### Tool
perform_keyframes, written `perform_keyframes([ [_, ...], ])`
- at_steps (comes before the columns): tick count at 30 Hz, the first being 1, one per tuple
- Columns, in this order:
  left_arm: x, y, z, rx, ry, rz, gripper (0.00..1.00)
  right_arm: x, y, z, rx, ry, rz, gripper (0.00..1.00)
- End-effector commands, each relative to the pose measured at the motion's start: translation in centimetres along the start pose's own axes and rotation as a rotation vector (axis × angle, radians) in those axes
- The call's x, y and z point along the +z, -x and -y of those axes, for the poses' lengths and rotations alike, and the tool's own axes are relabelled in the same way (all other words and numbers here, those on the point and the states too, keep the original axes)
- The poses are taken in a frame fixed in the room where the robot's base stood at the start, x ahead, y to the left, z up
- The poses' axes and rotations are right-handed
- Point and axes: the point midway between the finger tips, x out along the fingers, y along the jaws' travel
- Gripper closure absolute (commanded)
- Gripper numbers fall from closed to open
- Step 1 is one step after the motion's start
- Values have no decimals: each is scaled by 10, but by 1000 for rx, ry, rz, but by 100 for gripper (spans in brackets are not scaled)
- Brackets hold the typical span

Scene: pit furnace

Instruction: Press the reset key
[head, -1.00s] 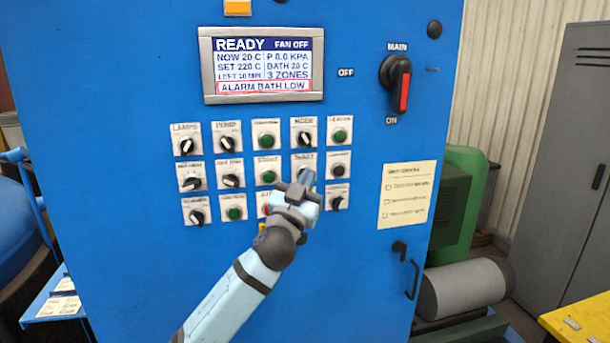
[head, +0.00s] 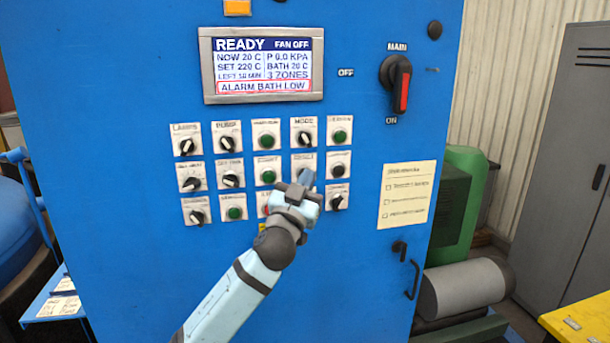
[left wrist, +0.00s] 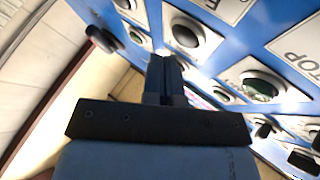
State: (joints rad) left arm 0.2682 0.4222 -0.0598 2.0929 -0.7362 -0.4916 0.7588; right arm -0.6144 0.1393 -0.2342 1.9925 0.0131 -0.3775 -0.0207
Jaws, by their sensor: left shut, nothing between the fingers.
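The reset key's plate (head: 303,158) is in the middle row of the control panel, fourth from the left in the head view. Its label is small and blurred but looks like RESET. My left gripper (head: 306,180) is shut and empty, with its fingertips in front of this plate, hiding the key itself. I cannot tell whether the tips touch the key. In the left wrist view the shut fingers (left wrist: 166,78) point towards the blue panel, with dark round buttons beyond them. My right gripper is not in view.
The screen (head: 263,65) reads READY, FAN OFF and ALARM BATH LOW. Other knobs and green buttons (head: 265,140) sit close around the gripper. A red key (head: 266,210) is partly hidden by my left gripper. The main switch (head: 397,85) is at upper right.

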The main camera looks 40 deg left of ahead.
Motion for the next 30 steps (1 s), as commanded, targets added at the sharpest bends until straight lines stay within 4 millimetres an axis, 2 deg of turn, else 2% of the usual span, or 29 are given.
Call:
perform_keyframes([
  [30, 5, -6, 5, 0, 0, 0, 100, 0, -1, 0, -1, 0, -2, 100],
])
